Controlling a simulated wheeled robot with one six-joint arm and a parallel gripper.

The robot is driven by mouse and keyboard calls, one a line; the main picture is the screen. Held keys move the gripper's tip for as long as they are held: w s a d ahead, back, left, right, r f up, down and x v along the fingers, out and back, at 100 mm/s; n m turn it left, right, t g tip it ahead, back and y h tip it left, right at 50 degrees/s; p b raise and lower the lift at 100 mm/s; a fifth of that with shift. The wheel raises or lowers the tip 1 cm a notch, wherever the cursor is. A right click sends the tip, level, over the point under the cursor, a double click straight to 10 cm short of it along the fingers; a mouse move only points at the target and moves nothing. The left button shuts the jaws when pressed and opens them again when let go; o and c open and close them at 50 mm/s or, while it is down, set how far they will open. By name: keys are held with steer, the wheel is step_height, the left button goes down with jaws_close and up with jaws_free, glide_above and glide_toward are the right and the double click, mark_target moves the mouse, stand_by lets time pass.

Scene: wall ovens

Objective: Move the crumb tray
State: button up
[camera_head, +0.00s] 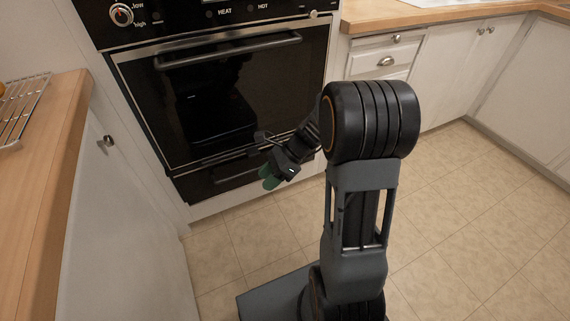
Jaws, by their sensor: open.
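My gripper (269,178) is in front of the lower right part of the black wall oven (222,95). Its green-tipped fingers point down and to the left, and they are open with nothing seen between them. A low black panel (212,183) lies below the oven door, close behind the gripper in the picture. I cannot tell whether this panel is the crumb tray, and no other tray can be clearly made out. The oven door looks shut, with a long bar handle (228,50) across its top. My arm hides part of the oven's right side.
A wooden counter (45,190) with a wire rack (20,108) stands at the left. White cabinets and drawers (385,58) line the right side under another wooden counter (420,14). The tiled floor (470,220) is clear to the right.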

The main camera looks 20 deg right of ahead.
steer(key=s+r+n+t+h, duration=0.1)
steer(key=s+r+n+h, duration=0.2)
steer(key=n, duration=0.7)
steer(key=s+d+r+n+t+h, duration=0.1)
steer(key=s+r+n+h, duration=0.3)
steer(key=n, duration=0.6)
steer(key=shift+s+d+t+h, duration=0.25)
steer(key=shift+s+t+h, duration=0.25)
steer(key=shift+s+h, duration=1)
steer(key=shift+s+y, duration=0.3)
steer(key=shift+s, duration=0.05)
